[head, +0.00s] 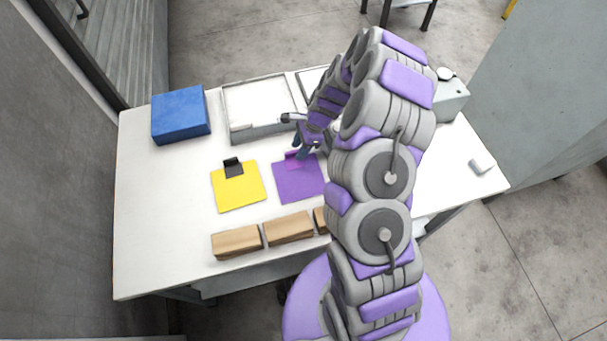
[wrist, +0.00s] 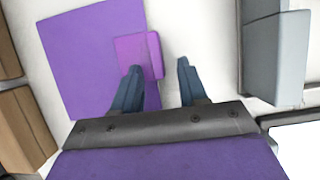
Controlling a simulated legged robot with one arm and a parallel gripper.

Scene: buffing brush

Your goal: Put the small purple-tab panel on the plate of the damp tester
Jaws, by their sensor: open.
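A flat purple panel (head: 298,185) with a pink-purple tab (head: 297,156) on its far edge lies on the white table. In the wrist view the panel (wrist: 85,55) and its tab (wrist: 140,50) show clearly. My gripper (wrist: 159,66) is open and empty at the tab. Its left finger overlaps the tab in the picture; its right finger is past it, over bare table. I cannot tell whether either touches. In the head view my gripper is partly hidden by my arm. A grey device (head: 452,100), perhaps the damp tester, is partly behind my arm; I cannot see its plate.
A yellow panel (head: 237,190) with a black tab lies left of the purple one. Wooden blocks (head: 237,242) line the near edge. A grey tray (head: 233,132) and a blue box (head: 180,115) stand behind. A small grey piece (head: 482,166) lies at right.

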